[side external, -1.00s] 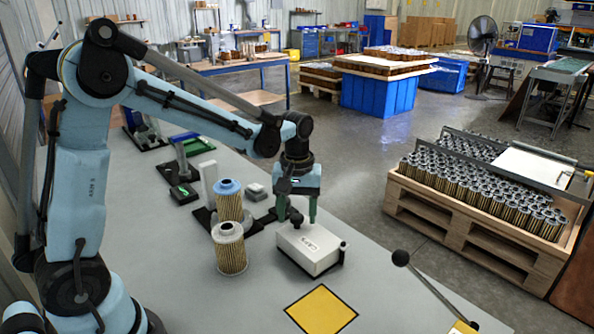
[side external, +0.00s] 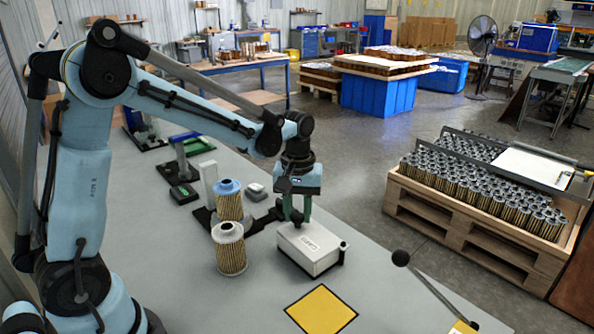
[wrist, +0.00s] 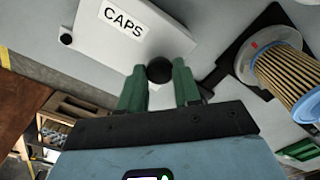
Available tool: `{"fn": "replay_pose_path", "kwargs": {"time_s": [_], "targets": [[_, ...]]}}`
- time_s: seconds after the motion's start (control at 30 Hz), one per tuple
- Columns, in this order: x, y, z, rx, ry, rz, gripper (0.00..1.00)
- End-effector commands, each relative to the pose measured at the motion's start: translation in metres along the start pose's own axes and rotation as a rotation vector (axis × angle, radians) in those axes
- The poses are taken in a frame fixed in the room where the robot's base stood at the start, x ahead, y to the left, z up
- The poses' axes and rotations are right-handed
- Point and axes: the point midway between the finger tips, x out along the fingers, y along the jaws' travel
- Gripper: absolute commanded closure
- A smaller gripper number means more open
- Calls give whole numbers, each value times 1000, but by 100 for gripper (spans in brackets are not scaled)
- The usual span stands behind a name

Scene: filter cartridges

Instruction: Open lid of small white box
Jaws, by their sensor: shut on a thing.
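The small white box (side external: 312,252) stands on the grey table in the side external view, with its lid down. In the wrist view, the box lid (wrist: 105,40) carries a "CAPS" label at the upper left. My gripper (side external: 298,219) points down at the far edge of the box. In the wrist view, the green fingers of my gripper (wrist: 159,74) are shut on the round black knob (wrist: 159,70) at the lid's edge.
Two pleated filter cartridges, one with a blue cap (side external: 229,199) and one with a pale cap (side external: 229,248), stand left of the box. A yellow square (side external: 321,310) lies in front. A black-knobbed lever (side external: 401,258) is at the right. The table around the square is clear.

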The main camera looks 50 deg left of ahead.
Motion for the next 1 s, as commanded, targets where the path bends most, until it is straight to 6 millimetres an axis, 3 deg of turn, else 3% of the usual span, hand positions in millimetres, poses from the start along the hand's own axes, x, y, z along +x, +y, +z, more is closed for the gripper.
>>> {"fn": "replay_pose_path", "kwargs": {"time_s": [0.37, 1.0], "targets": [[0, 16, -23, 240, -1, -1, 100], [1, 73, -58, 849, -1, -2, 100]]}}
